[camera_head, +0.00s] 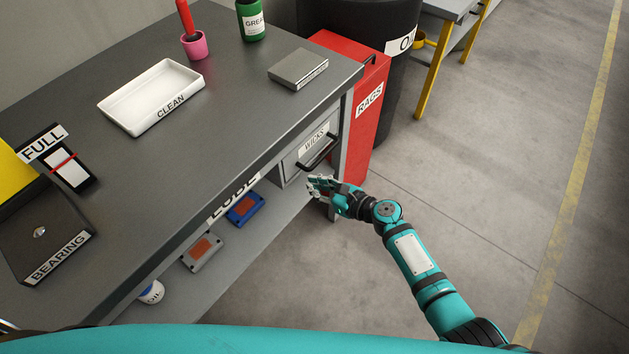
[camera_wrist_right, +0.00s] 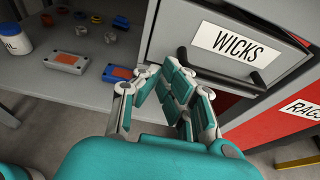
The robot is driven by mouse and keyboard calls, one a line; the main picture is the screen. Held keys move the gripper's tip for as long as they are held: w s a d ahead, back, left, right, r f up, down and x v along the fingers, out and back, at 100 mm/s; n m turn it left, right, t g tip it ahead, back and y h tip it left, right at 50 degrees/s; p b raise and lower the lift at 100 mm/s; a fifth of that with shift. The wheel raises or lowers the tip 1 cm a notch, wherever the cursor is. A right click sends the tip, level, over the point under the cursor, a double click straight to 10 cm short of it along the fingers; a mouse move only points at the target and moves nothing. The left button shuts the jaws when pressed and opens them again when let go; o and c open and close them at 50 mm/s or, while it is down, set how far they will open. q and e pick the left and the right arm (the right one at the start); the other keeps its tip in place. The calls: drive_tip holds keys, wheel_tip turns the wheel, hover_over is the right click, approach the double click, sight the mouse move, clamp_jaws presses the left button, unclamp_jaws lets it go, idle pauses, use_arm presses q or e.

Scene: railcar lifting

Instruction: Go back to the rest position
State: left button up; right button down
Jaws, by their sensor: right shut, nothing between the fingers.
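My right gripper (camera_head: 322,186) is in front of the lube bench, just below and beside the handle of the WICKS drawer. It also shows in the right wrist view (camera_wrist_right: 172,75), with its fingers shut and nothing between them. The WICKS drawer (camera_head: 298,158) looks closed, and its black handle (camera_head: 320,152) is apart from my fingers as far as I can tell. The drawer front (camera_wrist_right: 190,40) fills the upper right of the right wrist view. My left gripper is not in view.
The grey bench top (camera_head: 230,110) holds a white CLEAN tray (camera_head: 122,104), a grey box (camera_head: 298,68), a pink cup (camera_head: 195,46) and a BEARING stand (camera_head: 40,232). The lower shelf (camera_head: 240,255) holds a blue block (camera_head: 244,208) and a grey block (camera_head: 202,252). A red RAGS bin (camera_head: 362,120) stands beside the bench. Floor is clear at right.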

drive_tip(key=shift+v, duration=3.75)
drive_tip(key=s+d+f+n+g+h, duration=0.1)
drive_tip(key=s+d+f+n+h, duration=0.3)
drive_tip(key=f, duration=0.5)
drive_tip(key=s+d+f+n+g+h, duration=0.1)
drive_tip(key=s+d+f+n, duration=0.25)
drive_tip(key=s+f, duration=0.4)
drive_tip(key=s+d+f+n+g+h, duration=0.1)
drive_tip(key=s+d+f+n+h, duration=0.3)
drive_tip(key=f, duration=0.6)
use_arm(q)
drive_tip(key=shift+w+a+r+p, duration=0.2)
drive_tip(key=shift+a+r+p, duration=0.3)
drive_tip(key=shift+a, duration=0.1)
use_arm(e)
drive_tip(key=s+d+f+n+g+h, duration=0.1)
drive_tip(key=s+d+f+n, duration=0.2)
drive_tip(key=s, duration=0.6)
drive_tip(key=s+d+f+n+g+h, duration=0.1)
drive_tip(key=s+d+f+n, duration=0.2)
drive_tip(key=s+n, duration=0.4)
drive_tip(key=s+d+f+n+g+h, duration=0.1)
drive_tip(key=s+d+f+n+g, duration=0.1)
drive_tip(key=s, duration=0.9)
wheel_tip(320, 180, down, 2)
drive_tip(key=d+n, duration=0.1)
drive_tip(key=n, duration=0.2)
drive_tip(key=shift+f+n, duration=0.2)
drive_tip(key=shift+n, duration=0.15)
